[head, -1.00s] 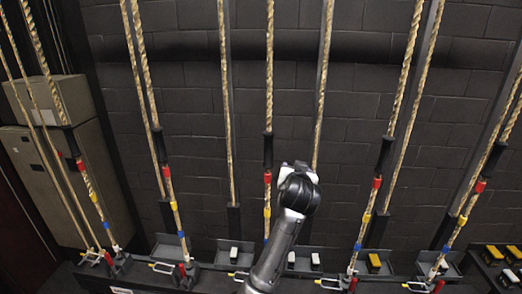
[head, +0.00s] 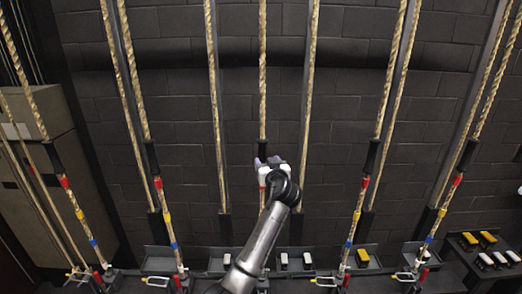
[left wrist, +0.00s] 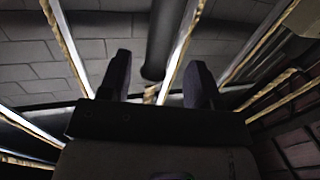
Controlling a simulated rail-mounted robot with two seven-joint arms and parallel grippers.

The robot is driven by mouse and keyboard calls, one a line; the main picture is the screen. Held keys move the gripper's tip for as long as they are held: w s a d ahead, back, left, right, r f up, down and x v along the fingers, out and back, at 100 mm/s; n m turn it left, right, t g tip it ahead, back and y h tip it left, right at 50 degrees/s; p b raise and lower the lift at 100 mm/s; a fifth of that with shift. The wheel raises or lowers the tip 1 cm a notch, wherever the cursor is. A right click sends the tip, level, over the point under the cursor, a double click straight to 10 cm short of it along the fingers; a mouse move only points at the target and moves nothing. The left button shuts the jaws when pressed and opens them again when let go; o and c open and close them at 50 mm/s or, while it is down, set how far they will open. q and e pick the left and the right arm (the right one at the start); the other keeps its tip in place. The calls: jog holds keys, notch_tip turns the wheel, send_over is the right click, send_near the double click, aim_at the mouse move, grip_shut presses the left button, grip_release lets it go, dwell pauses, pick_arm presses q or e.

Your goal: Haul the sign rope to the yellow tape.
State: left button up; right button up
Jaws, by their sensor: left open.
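Several tan ropes hang in front of the wall, with black sleeves and red, yellow and blue tape bands. I cannot read which is the sign rope. My left gripper (head: 271,162) is open at the middle rope (head: 263,60), near its black sleeve (head: 262,150) and just above its red tape (head: 262,182). My arm hides this rope's yellow tape. Yellow tape shows on the neighbouring ropes, at left (head: 167,217) and right (head: 356,216). In the left wrist view, a dark sleeve (left wrist: 161,40) and a bit of rope (left wrist: 151,91) show between the open fingers; contact cannot be told.
A beige cabinet (head: 95,190) stands at the left. A dark bench with yellow and white blocks (head: 486,258) is at the right. Neighbouring ropes flank my gripper.

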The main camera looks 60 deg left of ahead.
aim_at(263, 156)
pick_arm(q)
jog(key=p+x, duration=0.2)
jog(key=x, duration=0.3)
jog(key=shift+w+a+r, duration=0.1)
jog(key=shift+a+r, duration=0.05)
jog(key=shift+a, duration=0.2)
jog(key=shift+x, duration=1.05)
jog(key=c, duration=0.3)
grip_shut()
